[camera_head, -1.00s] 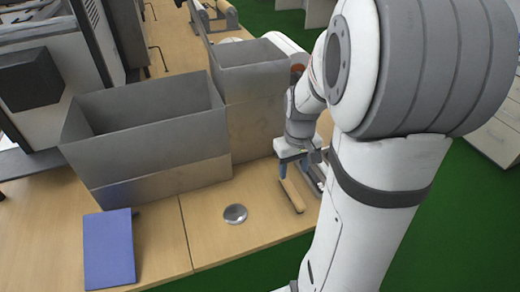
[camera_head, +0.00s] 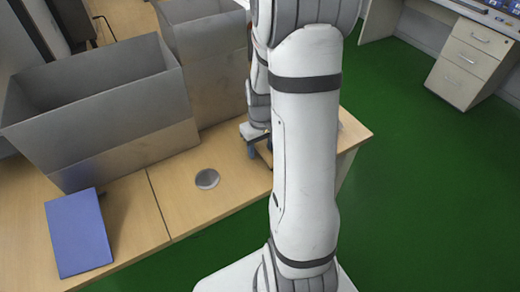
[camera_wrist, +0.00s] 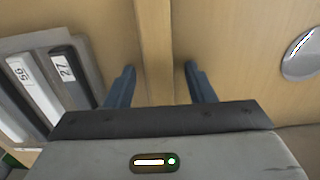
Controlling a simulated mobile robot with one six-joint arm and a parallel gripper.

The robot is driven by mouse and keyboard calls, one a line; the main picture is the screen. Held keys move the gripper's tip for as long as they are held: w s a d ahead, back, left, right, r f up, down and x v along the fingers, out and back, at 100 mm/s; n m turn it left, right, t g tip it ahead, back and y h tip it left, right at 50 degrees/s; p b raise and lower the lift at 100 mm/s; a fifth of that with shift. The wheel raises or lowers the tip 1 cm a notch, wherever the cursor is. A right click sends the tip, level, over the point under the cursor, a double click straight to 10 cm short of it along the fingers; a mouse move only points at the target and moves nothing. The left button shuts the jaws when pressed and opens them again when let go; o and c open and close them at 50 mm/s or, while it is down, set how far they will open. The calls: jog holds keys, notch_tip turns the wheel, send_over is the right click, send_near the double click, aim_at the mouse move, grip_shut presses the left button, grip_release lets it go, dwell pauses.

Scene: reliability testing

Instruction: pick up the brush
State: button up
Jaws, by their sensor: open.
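My gripper (camera_wrist: 159,67) is open, with its two dark blue-grey fingers pointing down toward the table in the wrist view. A long wood-coloured bar (camera_wrist: 154,35), apparently the brush's handle, runs between the fingers, closer to the left one. Its lower end is hidden by the gripper body, and I see no bristles. The fingers do not appear closed on it. In the head view my gripper (camera_head: 256,141) is partly hidden behind my arm, and the brush is hidden there.
A round silver dish (camera_head: 207,179) lies left of my gripper; it also shows in the wrist view (camera_wrist: 301,54). A grey holder (camera_wrist: 88,57) with labelled black and white pieces lies on the other side.

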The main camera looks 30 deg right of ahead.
grip_shut()
dwell(0.4)
jog(key=shift+r, duration=0.1)
